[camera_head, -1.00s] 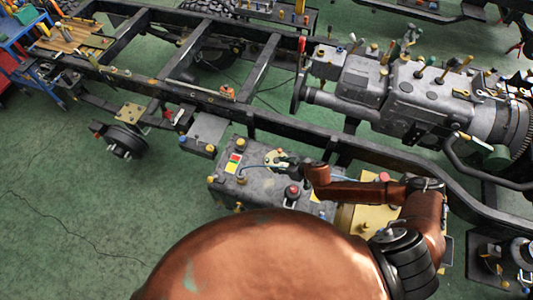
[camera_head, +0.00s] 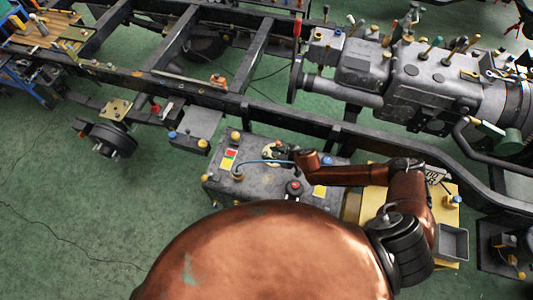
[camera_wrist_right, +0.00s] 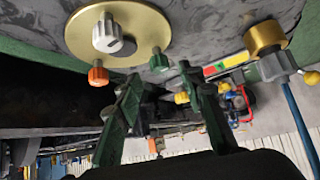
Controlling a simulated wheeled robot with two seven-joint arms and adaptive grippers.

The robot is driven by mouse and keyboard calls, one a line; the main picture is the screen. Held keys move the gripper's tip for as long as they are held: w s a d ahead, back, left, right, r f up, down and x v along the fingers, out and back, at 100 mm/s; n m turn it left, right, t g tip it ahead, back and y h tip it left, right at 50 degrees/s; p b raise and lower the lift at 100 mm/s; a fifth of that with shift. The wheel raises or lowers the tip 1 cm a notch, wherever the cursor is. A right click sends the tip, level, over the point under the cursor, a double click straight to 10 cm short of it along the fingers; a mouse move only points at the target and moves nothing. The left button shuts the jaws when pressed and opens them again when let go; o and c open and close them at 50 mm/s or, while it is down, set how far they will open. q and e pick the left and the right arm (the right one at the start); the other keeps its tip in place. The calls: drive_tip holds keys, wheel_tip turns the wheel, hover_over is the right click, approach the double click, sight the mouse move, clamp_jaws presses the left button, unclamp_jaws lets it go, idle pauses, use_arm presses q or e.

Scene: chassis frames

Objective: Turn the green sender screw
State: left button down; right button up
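The green sender screw (camera_wrist_right: 158,61) stands at the edge of a round brass sender plate (camera_wrist_right: 130,58) on the grey mottled tank (camera_wrist_right: 180,18). An orange screw (camera_wrist_right: 98,75) and a white knob (camera_wrist_right: 107,33) are on the same plate. My right gripper (camera_wrist_right: 160,76) is open, its two fingers either side of the green screw in the picture; I cannot tell whether they touch it. In the head view my right gripper (camera_head: 285,154) is over the sender plate (camera_head: 270,148) on the tank (camera_head: 225,180), and the green screw is not distinguishable. My left gripper is not in view.
A brass fitting (camera_wrist_right: 265,37) with a blue hose (camera_wrist_right: 298,125) stands near the gripper. A red button (camera_head: 294,186) is on the tank top. The black chassis rail (camera_head: 270,118) runs just behind the tank. The green floor (camera_head: 60,220) at left is clear.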

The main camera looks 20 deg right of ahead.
sight(265, 153)
drive_tip(key=shift+x, duration=1.5)
drive_tip(key=shift+c, duration=0.3)
clamp_jaws()
